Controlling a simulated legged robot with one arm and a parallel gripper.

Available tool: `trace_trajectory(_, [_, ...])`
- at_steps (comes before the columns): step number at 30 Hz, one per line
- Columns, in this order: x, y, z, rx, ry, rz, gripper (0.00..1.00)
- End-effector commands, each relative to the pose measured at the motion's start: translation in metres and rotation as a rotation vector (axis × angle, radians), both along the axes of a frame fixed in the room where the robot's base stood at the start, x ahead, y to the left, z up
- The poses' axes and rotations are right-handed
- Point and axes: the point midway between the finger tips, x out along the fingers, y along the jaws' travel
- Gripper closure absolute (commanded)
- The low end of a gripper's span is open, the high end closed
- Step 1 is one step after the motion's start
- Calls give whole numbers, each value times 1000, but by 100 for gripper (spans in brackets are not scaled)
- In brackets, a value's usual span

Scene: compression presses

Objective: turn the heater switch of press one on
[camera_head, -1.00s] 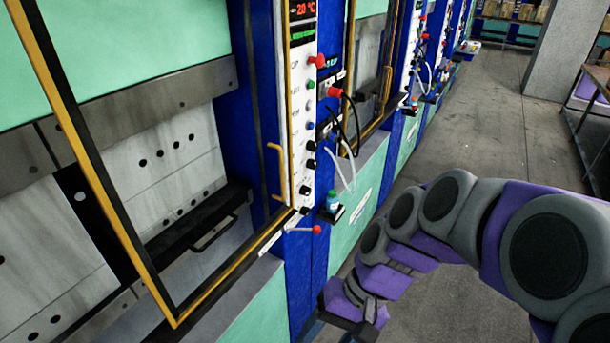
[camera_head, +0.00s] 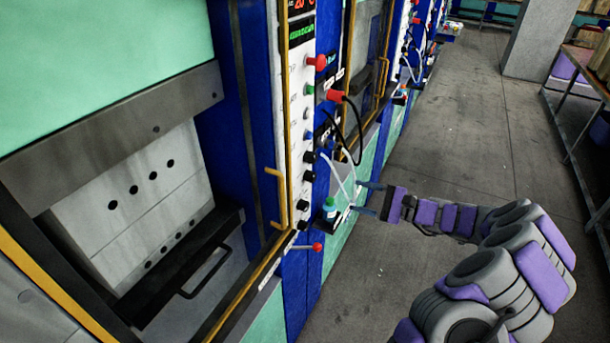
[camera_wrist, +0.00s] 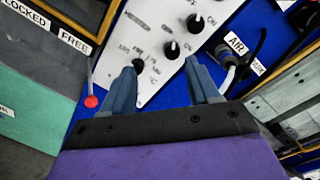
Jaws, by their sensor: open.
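I cannot tell which one is the heater switch. The wrist view shows black knobs on the white panel: an upper one (camera_wrist: 194,22), a middle one (camera_wrist: 172,48) and a lower one (camera_wrist: 138,65), partly behind a fingertip. Their small labels are hard to read. My gripper (camera_head: 366,198) is open and empty, right of the panel in the head view. Its fingertips (camera_wrist: 160,68) point at the panel in the wrist view.
A red-ended lever (camera_head: 317,247) sticks out below the panel. Hoses and a cable (camera_head: 357,125) hang right of the panel. A yellow door handle (camera_head: 281,195) stands left. The floor aisle (camera_head: 460,110) is clear.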

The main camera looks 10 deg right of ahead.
Motion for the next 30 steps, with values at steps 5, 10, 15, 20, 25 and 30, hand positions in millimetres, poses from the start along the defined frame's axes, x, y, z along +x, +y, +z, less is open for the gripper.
trace_trajectory(5, [8, -29, -16, 29, 14, -81, 40])
trace_trajectory(10, [16, -17, -17, 31, 15, -87, 40])
trace_trajectory(15, [33, 10, -18, 26, 15, -86, 40])
trace_trajectory(20, [52, 32, -18, 30, 15, -84, 40])
trace_trajectory(25, [71, 58, -19, 32, 16, -84, 40])
trace_trajectory(30, [90, 84, -20, 29, 17, -86, 40])
